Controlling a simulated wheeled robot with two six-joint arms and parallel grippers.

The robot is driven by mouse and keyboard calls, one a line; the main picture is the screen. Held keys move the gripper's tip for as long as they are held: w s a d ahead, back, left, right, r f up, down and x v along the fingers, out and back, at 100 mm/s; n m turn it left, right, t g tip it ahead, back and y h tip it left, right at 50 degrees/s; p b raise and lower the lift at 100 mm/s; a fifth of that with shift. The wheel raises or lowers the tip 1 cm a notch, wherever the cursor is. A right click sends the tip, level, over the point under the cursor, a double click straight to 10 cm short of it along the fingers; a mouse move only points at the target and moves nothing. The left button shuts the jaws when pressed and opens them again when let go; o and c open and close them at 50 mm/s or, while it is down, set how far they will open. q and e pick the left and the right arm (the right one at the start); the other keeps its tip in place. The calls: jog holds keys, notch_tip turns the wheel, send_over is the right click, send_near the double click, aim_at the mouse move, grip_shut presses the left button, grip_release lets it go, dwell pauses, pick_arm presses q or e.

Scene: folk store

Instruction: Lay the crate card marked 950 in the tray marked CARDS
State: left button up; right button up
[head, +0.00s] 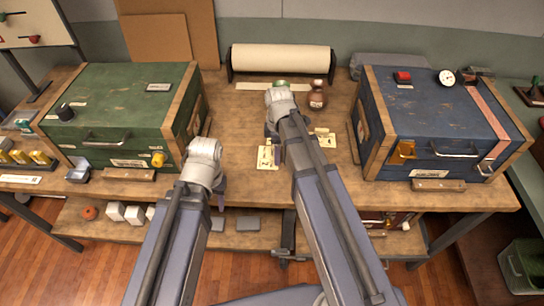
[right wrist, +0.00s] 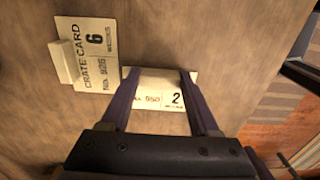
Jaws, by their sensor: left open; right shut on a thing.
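The crate card marked 950 (right wrist: 150,99) is between the fingers of my right gripper (right wrist: 157,74) in the right wrist view, and the gripper is shut on it. In the head view this card (head: 268,158) shows left of my right forearm; whether it still touches the table I cannot tell. A second crate card marked 926 (right wrist: 93,55), with a big 6 and a pale tab, lies apart from it; in the head view it (head: 325,137) is right of my forearm. My left gripper (head: 220,192) is open near the front edge. I cannot read a CARDS label on any tray.
A green chest (head: 120,105) stands on the left of the table (head: 235,140) and a blue chest (head: 440,115) on the right. A paper roll (head: 280,58) and a brown jar (head: 317,95) are behind. A small grey bin (head: 79,172) sits at the front left.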

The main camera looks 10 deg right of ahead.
jog(key=c, duration=0.6)
jog(key=shift+c, duration=0.2)
notch_tip(320, 180, up, 10)
jog(key=p, duration=1)
